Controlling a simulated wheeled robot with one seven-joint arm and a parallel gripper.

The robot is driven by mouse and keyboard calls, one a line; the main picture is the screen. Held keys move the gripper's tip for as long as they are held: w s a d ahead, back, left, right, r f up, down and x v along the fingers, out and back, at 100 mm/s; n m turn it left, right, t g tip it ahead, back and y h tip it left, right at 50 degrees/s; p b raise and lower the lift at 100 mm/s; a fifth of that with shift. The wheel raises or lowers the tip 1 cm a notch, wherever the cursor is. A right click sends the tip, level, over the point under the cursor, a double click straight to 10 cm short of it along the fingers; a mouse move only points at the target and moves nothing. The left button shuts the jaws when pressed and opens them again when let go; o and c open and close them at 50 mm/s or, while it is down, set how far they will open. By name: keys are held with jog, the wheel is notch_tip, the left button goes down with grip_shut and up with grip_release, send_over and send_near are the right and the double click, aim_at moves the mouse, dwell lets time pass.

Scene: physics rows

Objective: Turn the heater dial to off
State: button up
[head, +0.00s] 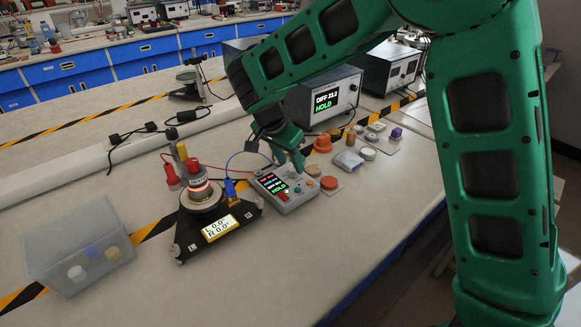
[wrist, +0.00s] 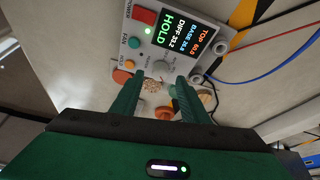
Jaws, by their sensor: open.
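The grey control box (head: 287,203) lies on the bench in the middle of the head view. Its lit screen (wrist: 181,38) reads TOP 60.0, BASE 26.8, DIFF 33.2 and HOLD in the wrist view. A grey knob (wrist: 160,66), which looks like the heater dial, sits beside the screen; its pointer setting is too small to read. My gripper (head: 291,165) is over the box, pointing down. In the wrist view my gripper (wrist: 160,80) is open, its fingertips either side of the knob's near side. I cannot tell whether they touch it. The head view hides the knob behind the gripper.
A red switch (wrist: 145,15) and a teal button (wrist: 134,42) share the panel. Left of the box stands a black-based stand with a glowing ring (head: 203,187). A clear bin (head: 106,268) is further left. Several small pucks and a display unit (head: 345,88) sit behind.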

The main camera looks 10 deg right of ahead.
aim_at(292, 170)
jog(key=shift+x, duration=1.5)
grip_shut()
jog(key=shift+a, duration=0.1)
